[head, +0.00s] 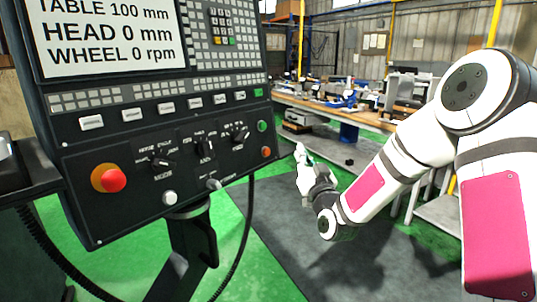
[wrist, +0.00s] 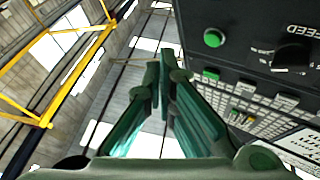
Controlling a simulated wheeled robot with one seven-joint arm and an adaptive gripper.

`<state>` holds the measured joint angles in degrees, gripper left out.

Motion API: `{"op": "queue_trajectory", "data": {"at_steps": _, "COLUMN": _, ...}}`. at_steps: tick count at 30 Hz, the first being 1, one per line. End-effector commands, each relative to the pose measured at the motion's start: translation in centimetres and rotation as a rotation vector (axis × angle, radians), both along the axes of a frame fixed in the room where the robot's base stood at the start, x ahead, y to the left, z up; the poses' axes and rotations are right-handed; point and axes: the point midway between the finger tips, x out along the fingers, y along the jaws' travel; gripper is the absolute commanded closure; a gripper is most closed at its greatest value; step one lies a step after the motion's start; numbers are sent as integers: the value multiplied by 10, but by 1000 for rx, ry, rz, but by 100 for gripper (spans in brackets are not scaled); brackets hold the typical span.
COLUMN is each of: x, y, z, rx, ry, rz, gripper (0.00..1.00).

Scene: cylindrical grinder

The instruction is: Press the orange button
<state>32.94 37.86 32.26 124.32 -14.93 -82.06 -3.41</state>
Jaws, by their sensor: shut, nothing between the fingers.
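The orange button (head: 265,152) is a small round button at the right edge of the black control panel (head: 130,215) in the head view, below a green button (head: 262,126). My gripper (head: 299,152) is to the right of the orange button, apart from the panel in the picture; the depth gap is hard to judge. In the wrist view my gripper's green fingers (wrist: 160,65) come together at the tips with nothing between them. The wrist view shows the green button (wrist: 213,38) right of the fingertips. The orange button does not show there.
A large red button on an orange base (head: 112,179), a white button (head: 170,198), several knobs and a small joystick (head: 213,184) sit on the panel. The screen (head: 105,35) reads table 100 mm, head 0 mm, wheel 0 rpm. A cluttered workbench (head: 330,108) stands behind.

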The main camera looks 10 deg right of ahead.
Motion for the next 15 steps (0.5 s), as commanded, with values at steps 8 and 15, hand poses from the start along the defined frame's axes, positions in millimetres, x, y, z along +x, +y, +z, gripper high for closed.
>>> {"op": "queue_trajectory", "data": {"at_steps": 8, "x": 15, "y": 12, "z": -4, "rx": 0, "ry": -1, "rz": 2, "gripper": 100}}
{"op": "queue_trajectory", "data": {"at_steps": 15, "x": 39, "y": 33, "z": -11, "rx": 0, "ry": 1, "rz": 2, "gripper": 100}}
